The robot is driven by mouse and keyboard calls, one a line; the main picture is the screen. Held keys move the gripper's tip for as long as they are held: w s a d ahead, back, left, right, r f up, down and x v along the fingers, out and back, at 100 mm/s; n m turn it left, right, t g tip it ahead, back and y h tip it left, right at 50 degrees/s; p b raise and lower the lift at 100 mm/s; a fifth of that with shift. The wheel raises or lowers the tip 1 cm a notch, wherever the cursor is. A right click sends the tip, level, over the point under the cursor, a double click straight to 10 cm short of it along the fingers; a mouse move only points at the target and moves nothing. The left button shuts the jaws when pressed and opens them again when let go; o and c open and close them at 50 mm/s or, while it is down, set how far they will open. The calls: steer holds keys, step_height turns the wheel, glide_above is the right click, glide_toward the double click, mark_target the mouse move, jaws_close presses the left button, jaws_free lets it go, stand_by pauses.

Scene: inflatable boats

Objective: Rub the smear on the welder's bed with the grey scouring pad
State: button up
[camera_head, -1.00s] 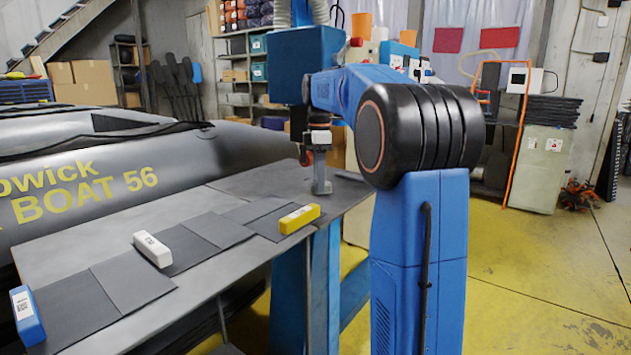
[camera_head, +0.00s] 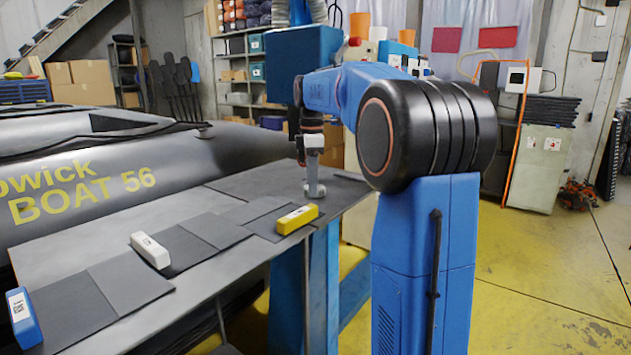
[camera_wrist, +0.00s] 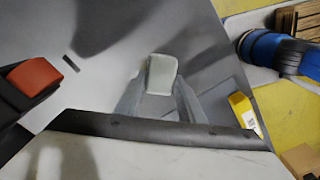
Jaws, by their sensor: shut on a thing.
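My gripper (camera_wrist: 160,98) is shut on a pale grey pad (camera_wrist: 161,74), which sticks out between the fingertips in the wrist view. In the head view my gripper (camera_head: 314,180) points down at the far end of the grey bed (camera_head: 245,183). The pad is low over the bed there; I cannot tell whether it touches. The bed also fills much of the wrist view (camera_wrist: 110,75). A short dark streak (camera_wrist: 70,63) lies on it, left of the pad; I cannot tell whether this is the smear. The smear is not clear in the head view.
A yellow block (camera_head: 297,219), a white block (camera_head: 150,250) and a blue block (camera_head: 24,317) sit along the bed's near side, by dark sheets. A blue machine head (camera_head: 303,50) stands behind my arm. A grey inflatable boat (camera_head: 90,165) lies behind the bed.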

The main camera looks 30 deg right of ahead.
steer(key=shift+s+a, duration=0.25)
steer(key=shift+a, duration=0.4)
steer(key=shift+s+a, duration=0.2)
steer(key=shift+a, duration=0.45)
steer(key=shift+s+a, duration=0.25)
steer(key=shift+a, duration=0.4)
steer(key=shift+r, duration=3.05)
steer(key=shift+r, duration=1.5)
